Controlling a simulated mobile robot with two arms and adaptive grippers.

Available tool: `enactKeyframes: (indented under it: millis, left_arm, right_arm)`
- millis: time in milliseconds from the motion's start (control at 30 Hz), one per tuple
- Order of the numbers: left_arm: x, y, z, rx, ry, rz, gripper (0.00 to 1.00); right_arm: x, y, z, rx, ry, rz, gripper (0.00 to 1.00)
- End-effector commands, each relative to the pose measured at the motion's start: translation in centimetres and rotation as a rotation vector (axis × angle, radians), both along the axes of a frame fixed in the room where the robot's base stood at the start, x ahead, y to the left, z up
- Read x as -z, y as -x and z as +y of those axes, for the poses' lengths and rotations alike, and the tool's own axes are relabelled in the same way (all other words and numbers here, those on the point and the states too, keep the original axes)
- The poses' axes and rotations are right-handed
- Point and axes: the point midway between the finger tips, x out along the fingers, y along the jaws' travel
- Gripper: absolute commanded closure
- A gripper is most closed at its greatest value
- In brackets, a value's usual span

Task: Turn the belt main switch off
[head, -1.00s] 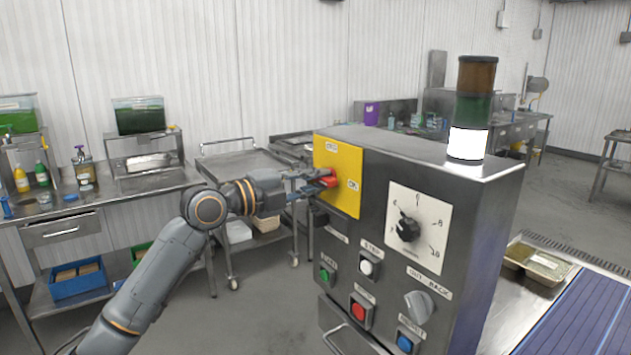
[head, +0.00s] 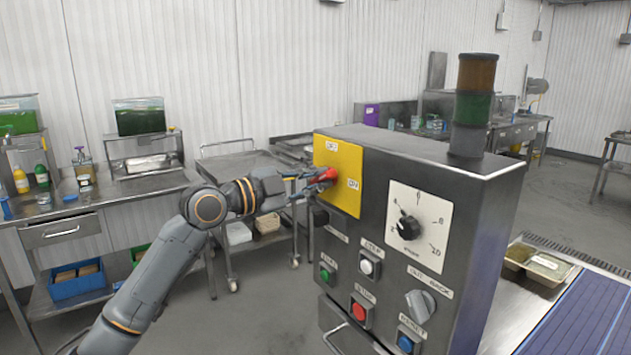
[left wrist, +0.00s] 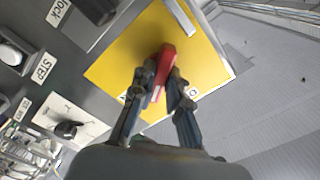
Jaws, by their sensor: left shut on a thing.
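The belt main switch is a red handle (head: 322,178) on a yellow plate (head: 347,199) at the left of the grey control box's front. The plate carries an OFF label near its top and an ON label at its right. My left gripper (head: 308,184) reaches the handle from the left. In the left wrist view my left gripper (left wrist: 160,92) has its two fingers closed around the red handle (left wrist: 166,66), one on each side. The fingers hide part of the handle. My right gripper is not in view.
The control box (head: 440,265) also holds a black dial (head: 408,228), a grey knob (head: 420,305) and several push buttons. The stack light (head: 474,100) on top is unlit.

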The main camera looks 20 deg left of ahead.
Motion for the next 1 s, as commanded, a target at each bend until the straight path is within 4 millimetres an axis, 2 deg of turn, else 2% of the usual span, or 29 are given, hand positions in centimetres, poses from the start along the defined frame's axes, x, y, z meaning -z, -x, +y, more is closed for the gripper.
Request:
enactKeyframes:
  millis: [700, 1000]
  left_arm:
    - [-0.1, 0.0, -0.1, 0.001, 0.533, 0.416, 1.0]
    - [-0.1, 0.0, -0.1, 0.002, 0.701, 0.547, 1.0]
  right_arm:
    - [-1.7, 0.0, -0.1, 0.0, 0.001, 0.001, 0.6]
    - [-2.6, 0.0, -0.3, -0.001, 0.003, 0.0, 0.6]
